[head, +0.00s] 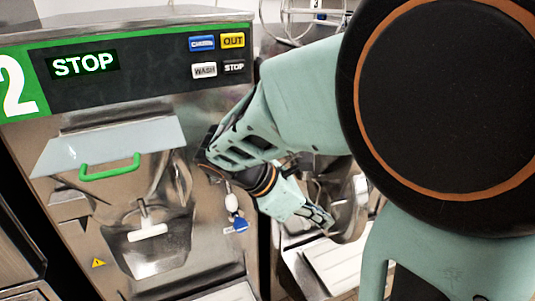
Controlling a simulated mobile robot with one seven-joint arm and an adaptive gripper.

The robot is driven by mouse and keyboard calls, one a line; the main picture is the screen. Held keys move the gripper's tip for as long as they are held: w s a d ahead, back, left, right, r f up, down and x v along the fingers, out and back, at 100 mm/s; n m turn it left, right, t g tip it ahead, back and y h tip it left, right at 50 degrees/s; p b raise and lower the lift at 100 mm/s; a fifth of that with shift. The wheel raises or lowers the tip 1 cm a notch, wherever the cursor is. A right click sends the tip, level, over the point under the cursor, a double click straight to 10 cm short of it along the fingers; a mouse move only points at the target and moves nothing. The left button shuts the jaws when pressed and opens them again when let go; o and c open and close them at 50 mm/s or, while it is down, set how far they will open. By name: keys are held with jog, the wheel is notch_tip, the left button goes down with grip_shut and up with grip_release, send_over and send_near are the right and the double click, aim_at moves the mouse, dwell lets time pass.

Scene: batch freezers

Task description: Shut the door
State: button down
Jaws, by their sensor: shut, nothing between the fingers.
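The batch freezer marked 2 (150,100) fills the left of the head view. On its front is a pale flap-like door (110,145) with a green handle (110,167). The flap juts outward at a tilt and looks at least partly open, with the dark outlet area visible below it. My gripper (322,220) is to the right of this flap, pointing down and right, apart from the handle. Its fingers are shut and empty. It is close to a round metal part of the neighbouring machine; I cannot tell whether they touch.
A control panel with coloured buttons (217,55) is above the flap. A blue-tagged knob (236,226) hangs between the flap and my gripper. A second machine with a round metal part (350,208) and a pale tray (335,262) stands to the right, partly hidden by my arm.

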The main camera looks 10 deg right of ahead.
aim_at(350, 221)
jog(key=shift+w+d+f+p, duration=0.1)
jog(key=shift+w+d+p, duration=0.1)
jog(key=shift+d, duration=0.9)
jog(key=shift+w+d+f+p, duration=0.1)
jog(key=shift+d+p, duration=0.05)
jog(key=shift+d, duration=0.95)
